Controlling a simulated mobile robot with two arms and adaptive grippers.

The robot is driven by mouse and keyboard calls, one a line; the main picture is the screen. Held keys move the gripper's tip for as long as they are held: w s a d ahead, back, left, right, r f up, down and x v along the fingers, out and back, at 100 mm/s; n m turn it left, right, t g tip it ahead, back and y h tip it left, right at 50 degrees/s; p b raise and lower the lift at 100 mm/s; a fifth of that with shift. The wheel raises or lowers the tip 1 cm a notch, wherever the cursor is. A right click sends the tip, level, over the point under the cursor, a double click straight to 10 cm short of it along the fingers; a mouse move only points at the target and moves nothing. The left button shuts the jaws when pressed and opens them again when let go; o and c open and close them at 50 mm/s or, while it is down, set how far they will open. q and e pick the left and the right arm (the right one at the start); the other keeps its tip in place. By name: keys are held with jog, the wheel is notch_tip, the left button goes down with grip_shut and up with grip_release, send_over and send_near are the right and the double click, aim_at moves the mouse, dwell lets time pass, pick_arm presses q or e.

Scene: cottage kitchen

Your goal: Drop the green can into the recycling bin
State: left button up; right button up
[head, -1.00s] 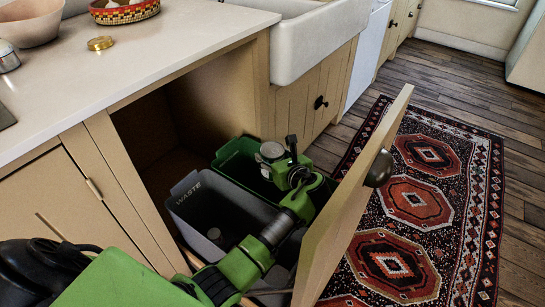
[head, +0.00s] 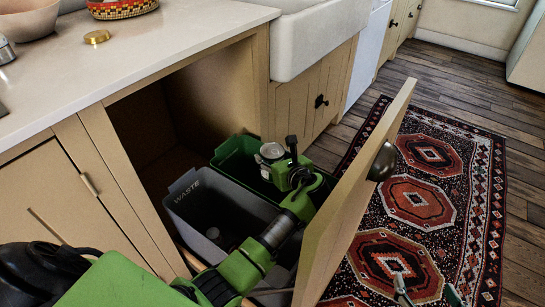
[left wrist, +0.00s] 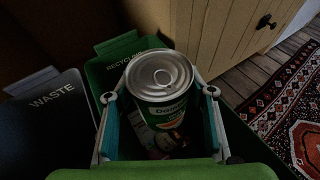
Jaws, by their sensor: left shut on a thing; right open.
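The green can (head: 272,152) shows its silver lid in the head view. In the left wrist view the green-labelled can (left wrist: 160,80) stands roughly upright between my left gripper's fingers (left wrist: 160,112), one on each side. My left gripper (head: 280,166) is shut on it, over the green recycling bin (head: 232,153). The bin's "RECYCLING" rim (left wrist: 118,58) shows behind the can. How deep the can sits relative to the rim is hard to tell. My right gripper (head: 428,290) shows only its spread fingertips at the bottom right, open and empty.
The grey waste bin (head: 195,205) stands beside the recycling bin, with a dark round object inside. The open cabinet door (head: 345,215) stands close to my left arm's right side. The counter (head: 130,70) overhangs behind. A patterned rug (head: 420,200) covers the floor at right.

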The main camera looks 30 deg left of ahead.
dwell(0.3)
pick_arm(q)
jog(key=o, duration=1.1)
jog(key=shift+o, duration=0.2)
notch_tip(320, 180, up, 10)
jog(key=shift+r, duration=0.1)
